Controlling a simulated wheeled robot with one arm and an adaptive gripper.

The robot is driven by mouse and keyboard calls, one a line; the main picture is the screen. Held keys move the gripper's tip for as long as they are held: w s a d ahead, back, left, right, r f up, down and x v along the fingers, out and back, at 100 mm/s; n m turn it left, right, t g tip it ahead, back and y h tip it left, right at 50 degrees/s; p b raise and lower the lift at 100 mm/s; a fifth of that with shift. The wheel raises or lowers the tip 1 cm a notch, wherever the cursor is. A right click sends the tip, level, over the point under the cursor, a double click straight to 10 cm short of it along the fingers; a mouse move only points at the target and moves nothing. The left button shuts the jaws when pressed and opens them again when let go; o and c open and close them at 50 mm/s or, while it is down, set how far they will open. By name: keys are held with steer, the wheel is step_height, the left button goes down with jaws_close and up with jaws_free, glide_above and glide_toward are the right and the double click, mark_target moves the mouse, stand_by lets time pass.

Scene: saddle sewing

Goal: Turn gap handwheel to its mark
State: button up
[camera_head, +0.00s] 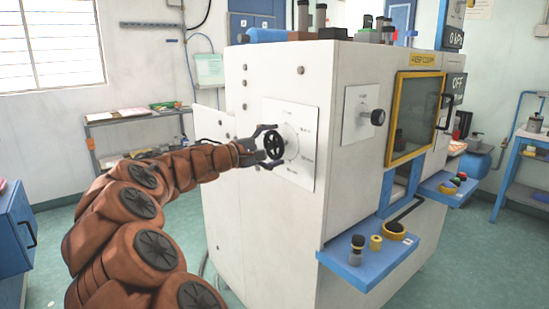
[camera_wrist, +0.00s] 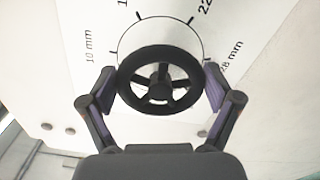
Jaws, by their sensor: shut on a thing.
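The gap handwheel is a black spoked wheel (camera_head: 273,145) on a white dial plate (camera_head: 306,118) on the left side of the white machine. In the wrist view the handwheel (camera_wrist: 160,80) sits in front of a round dial with tick marks and labels, among them "10 mm" and "28 mm". My gripper (camera_head: 269,146) is at the handwheel, with one finger on each side of its rim. In the wrist view my gripper (camera_wrist: 160,88) is shut on the rim from left and right. Part of the dial is hidden behind the wheel, and I cannot make out a pointer.
A second dial plate with a black knob (camera_head: 377,117) is to the right on the same machine. A yellow-framed window (camera_head: 415,117) and a blue shelf with knobs (camera_head: 367,262) are on the machine's front. A grey shelf (camera_head: 137,118) stands behind my arm. Green floor is open at left.

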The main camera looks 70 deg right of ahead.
steer(key=shift+f+m+b, duration=0.15)
steer(key=shift+m+b, duration=0.45)
steer(key=shift+b, duration=0.05)
steer(key=o, duration=0.9)
steer(key=shift+a, duration=0.1)
steer(key=v, duration=1.1)
steer(key=shift+w+a, duration=0.2)
steer(key=shift+a, duration=0.15)
